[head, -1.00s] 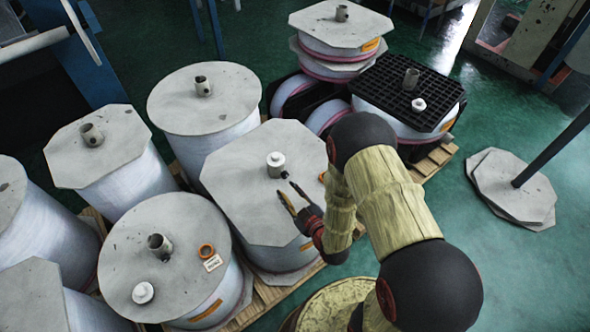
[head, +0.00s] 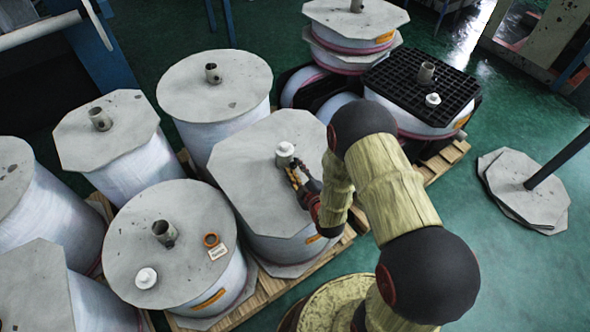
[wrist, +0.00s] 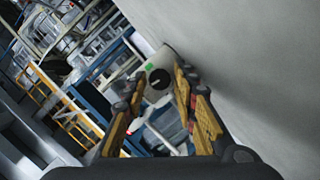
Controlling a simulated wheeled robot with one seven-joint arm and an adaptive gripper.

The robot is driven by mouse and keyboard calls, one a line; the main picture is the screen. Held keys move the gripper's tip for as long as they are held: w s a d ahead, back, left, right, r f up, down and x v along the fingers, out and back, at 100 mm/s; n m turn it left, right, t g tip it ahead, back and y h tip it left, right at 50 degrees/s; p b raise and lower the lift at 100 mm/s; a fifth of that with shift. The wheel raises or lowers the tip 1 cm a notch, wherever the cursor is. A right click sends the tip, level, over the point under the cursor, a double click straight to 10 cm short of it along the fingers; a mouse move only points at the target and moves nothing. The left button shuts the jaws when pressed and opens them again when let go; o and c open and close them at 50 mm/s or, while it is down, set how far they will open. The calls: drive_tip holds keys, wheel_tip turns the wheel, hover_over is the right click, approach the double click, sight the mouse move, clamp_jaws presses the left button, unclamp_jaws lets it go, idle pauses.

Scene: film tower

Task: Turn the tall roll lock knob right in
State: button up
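The tall roll (head: 252,185) in the middle has a grey octagonal top plate. A short core post with a white cap (head: 285,149) stands on it. In the wrist view the pale grey post (wrist: 150,63) shows a round black knob (wrist: 159,79) with a pale mark on its side, and a green spot beside it. My gripper (head: 292,172) is at the near side of the post, low over the plate. In the wrist view my gripper (wrist: 158,92) has its two yellow fingers apart, with the knob between them. Whether they touch it I cannot tell.
Other wrapped rolls with core posts stand close around. A black grid tray (head: 400,85) tops the roll behind.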

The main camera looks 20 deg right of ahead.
drive_tip(key=shift+w, duration=0.2)
drive_tip(key=shift+c, duration=0.7)
clamp_jaws()
